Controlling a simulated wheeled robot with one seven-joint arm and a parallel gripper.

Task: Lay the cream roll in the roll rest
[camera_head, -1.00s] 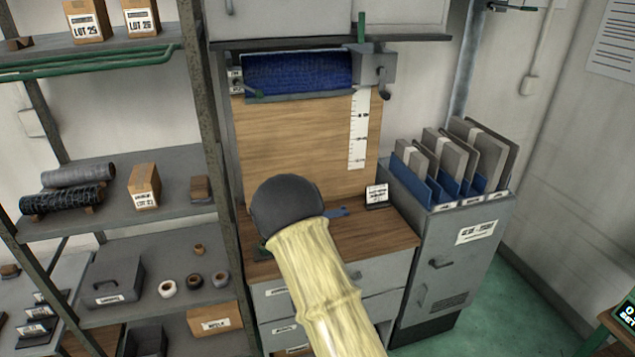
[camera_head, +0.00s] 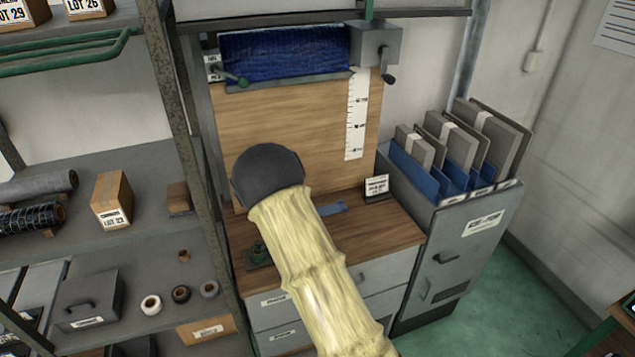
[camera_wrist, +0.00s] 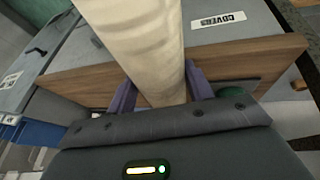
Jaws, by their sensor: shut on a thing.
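The cream roll (camera_wrist: 140,45) stands between the two purple fingers of my gripper (camera_wrist: 161,95) in the wrist view. The gripper is shut on it, and the roll runs out of the top of that view, across the desk edge and drawer fronts. In the head view my gripper's fingers and the grip are hidden behind a dark rounded end and a cream ribbed length that reaches over the desk. I cannot tell for sure which thing is the roll rest. A wooden cradle holding a black roll (camera_head: 30,218) and a grey roll (camera_head: 38,187) stands on the left shelf.
A wooden desk (camera_head: 385,232) with drawers carries a green fitting (camera_head: 258,254), a blue strip (camera_head: 332,208) and a small sign (camera_head: 376,188). A blue roll (camera_head: 285,58) hangs on the backboard. A grey cabinet (camera_head: 465,235) stands right, shelf post (camera_head: 185,150) left. Green floor is clear at right.

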